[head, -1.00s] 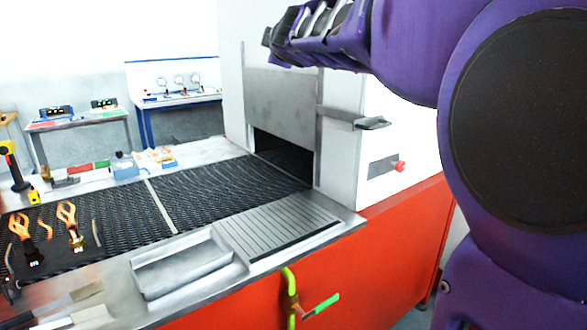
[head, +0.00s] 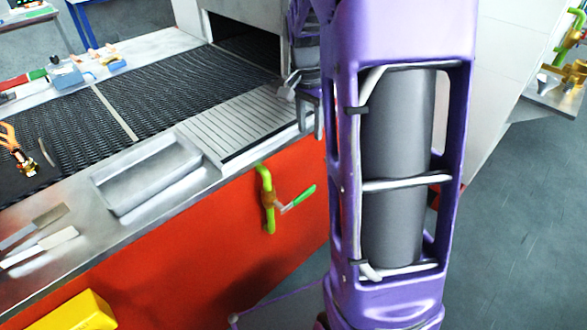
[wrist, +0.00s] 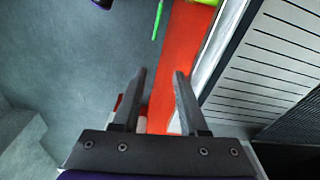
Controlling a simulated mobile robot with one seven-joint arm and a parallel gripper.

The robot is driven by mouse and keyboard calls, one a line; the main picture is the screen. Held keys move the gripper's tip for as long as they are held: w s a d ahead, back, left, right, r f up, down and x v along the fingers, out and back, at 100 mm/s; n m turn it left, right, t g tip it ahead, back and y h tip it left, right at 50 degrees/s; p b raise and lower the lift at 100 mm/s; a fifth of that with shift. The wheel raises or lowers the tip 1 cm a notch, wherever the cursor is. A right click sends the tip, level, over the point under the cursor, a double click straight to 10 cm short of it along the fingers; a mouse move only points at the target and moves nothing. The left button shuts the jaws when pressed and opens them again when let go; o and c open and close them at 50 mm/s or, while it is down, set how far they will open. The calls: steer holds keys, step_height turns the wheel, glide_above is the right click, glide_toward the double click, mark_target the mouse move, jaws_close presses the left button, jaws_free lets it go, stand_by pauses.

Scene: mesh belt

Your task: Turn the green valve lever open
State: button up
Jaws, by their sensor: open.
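The green valve lever (head: 300,199) sticks out to the right and slightly up from a yellow-green pipe (head: 266,182) on the front of the red cabinet (head: 230,240). In the wrist view the lever (wrist: 158,20) shows as a thin green bar near the top, beyond the fingertips. My gripper (wrist: 160,72) is open, with nothing between its fingers, and apart from the lever. In the head view my gripper (head: 311,132) is partly hidden by my purple arm, above and to the right of the lever, near the belt table's front edge.
The mesh belt (head: 170,85) runs into the oven opening behind a slatted plate (head: 250,110). A metal tray (head: 150,175) lies at the table's front edge. A yellow box (head: 75,312) is at lower left. Open grey floor (head: 510,220) lies to the right.

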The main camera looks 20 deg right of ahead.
mark_target(306, 191)
steer(key=shift+m+g+y, duration=0.4)
steer(key=shift+m+y, duration=0.2)
steer(key=shift+m, duration=0.1)
steer(key=f+b, duration=0.1)
steer(key=f, duration=0.5)
steer(key=s+f+b, duration=0.1)
steer(key=f, duration=0.5)
steer(key=a+f+b, duration=0.1)
steer(key=f, duration=0.6)
steer(key=shift+s, duration=0.2)
jaws_close()
